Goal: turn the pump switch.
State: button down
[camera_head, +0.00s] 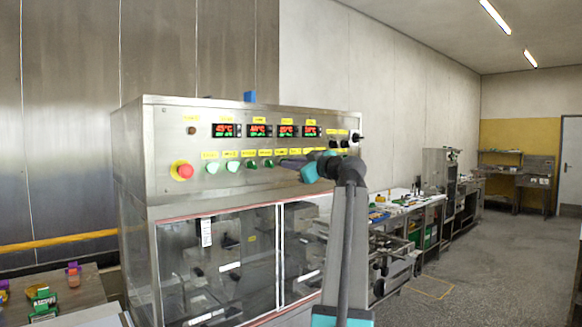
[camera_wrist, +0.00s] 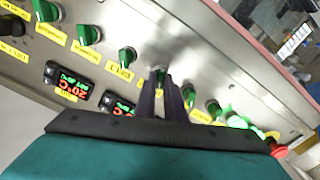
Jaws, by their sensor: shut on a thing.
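The control panel (camera_head: 180,145) of a steel machine carries a row of green rotary switches with yellow labels. The labels are too small to read, so I cannot tell which switch is the pump's. In the wrist view my gripper (camera_wrist: 164,84) has its two dark fingers close together, shut on one green switch (camera_wrist: 158,72) in the middle of the row. Most of that switch is hidden by the fingers, and its angle cannot be told. In the head view my gripper (camera_head: 288,162) reaches the panel from the right, and the held switch is hidden there.
Other green switches flank the fingers, one (camera_wrist: 126,57) to the left and one (camera_wrist: 188,95) to the right. A red emergency stop (camera_head: 184,171) is at the panel's left end. Red-lit displays (camera_head: 259,130) sit above the row. Glass doors (camera_head: 215,265) are below.

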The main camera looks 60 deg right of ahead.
jog(key=m+b, duration=0.2)
jog(key=m, duration=0.8)
jog(key=shift+m, duration=0.4)
dwell(0.4)
jog(key=c, duration=1.8)
grip_release()
jog(key=shift+w, duration=0.1)
jog(key=shift+c, duration=0.2)
jog(key=shift+s, duration=0.2)
jog(key=b+v, duration=0.3)
jog(key=v, duration=1)
jog(key=shift+s+a, duration=0.2)
